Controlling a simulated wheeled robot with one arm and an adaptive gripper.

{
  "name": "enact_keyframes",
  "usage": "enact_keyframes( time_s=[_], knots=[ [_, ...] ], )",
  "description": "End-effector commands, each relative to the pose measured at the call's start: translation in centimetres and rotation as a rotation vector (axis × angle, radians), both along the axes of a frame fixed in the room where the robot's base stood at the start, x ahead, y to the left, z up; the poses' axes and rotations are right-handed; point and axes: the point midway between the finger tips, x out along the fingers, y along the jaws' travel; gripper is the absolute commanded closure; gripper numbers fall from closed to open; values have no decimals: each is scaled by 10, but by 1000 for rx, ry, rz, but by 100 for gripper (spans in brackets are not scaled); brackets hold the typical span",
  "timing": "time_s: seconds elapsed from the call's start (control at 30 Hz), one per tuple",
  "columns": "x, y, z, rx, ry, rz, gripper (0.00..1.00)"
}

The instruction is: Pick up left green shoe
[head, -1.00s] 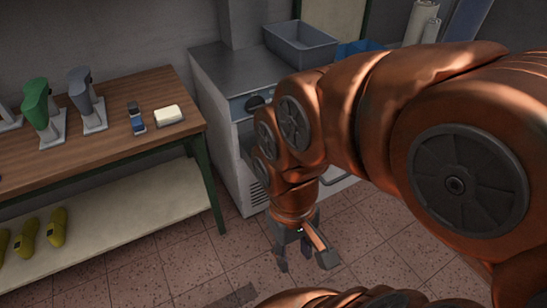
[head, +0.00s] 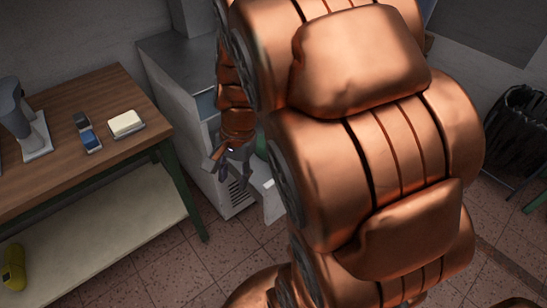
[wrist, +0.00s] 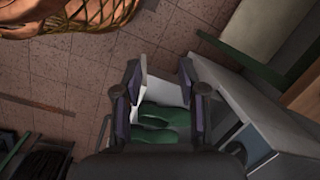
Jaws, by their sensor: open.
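Two green shoe shapes (wrist: 165,116) lie side by side in an open pale drawer or box, seen between my fingers in the wrist view. I cannot tell which one is the left shoe. In the head view only a small green patch (head: 262,148) shows beside my gripper, mostly hidden by my arm. My gripper (head: 232,163) is open and hangs in front of the grey cabinet. In the wrist view its two fingers (wrist: 161,98) stand apart on either side of the green shapes, with nothing held. The gap to them is unclear.
The grey cabinet (head: 170,65) stands behind my gripper. A wooden table (head: 85,100) at left holds a grey last (head: 20,118), a blue-and-dark item (head: 87,132) and a white block (head: 126,123). A yellow shoe (head: 13,268) is on its lower shelf. A black bin (head: 520,130) stands at right.

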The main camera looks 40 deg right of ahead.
Motion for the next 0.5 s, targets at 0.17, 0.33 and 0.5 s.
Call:
enact_keyframes(
  time_s=[0.17, 0.33, 0.5],
  knots=[
    [51, -54, -41, 40, -7, -423, 59],
    [89, -115, -78, 84, -17, -821, 59],
    [113, -185, -122, 140, -24, -1214, 59]
  ],
)
